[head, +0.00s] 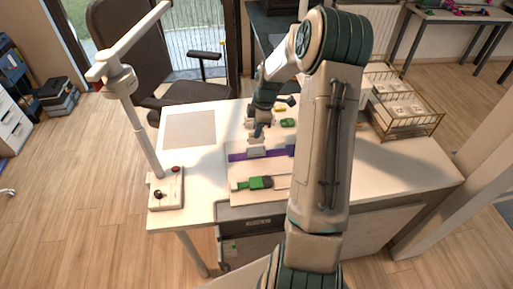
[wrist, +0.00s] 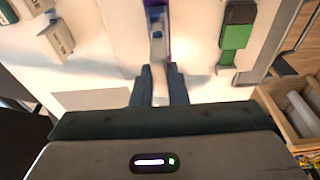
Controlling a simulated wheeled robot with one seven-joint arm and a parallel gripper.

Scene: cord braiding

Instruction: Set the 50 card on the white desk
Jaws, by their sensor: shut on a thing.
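The white desk (head: 190,195) fills the middle of the head view, with its bare white top also in the wrist view (wrist: 203,87). My gripper (wrist: 159,72) is low over the desk, its two dark fingers shut on a small grey piece (wrist: 158,48) in line with a purple strip. In the head view my gripper (head: 258,138) is at the left part of the purple strip (head: 238,156). A pale block with dark marks (wrist: 60,40) lies left of the fingers in the wrist view. I cannot read a 50 on anything, so I cannot tell which thing is the 50 card.
A green-and-dark tool (head: 258,183) lies in front of the strip. A grey mat (head: 190,129) lies at the back left. A lamp-like post (head: 140,135) stands at left. Wire baskets (head: 408,124) stand at right. An open drawer (head: 240,248) is below the front edge.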

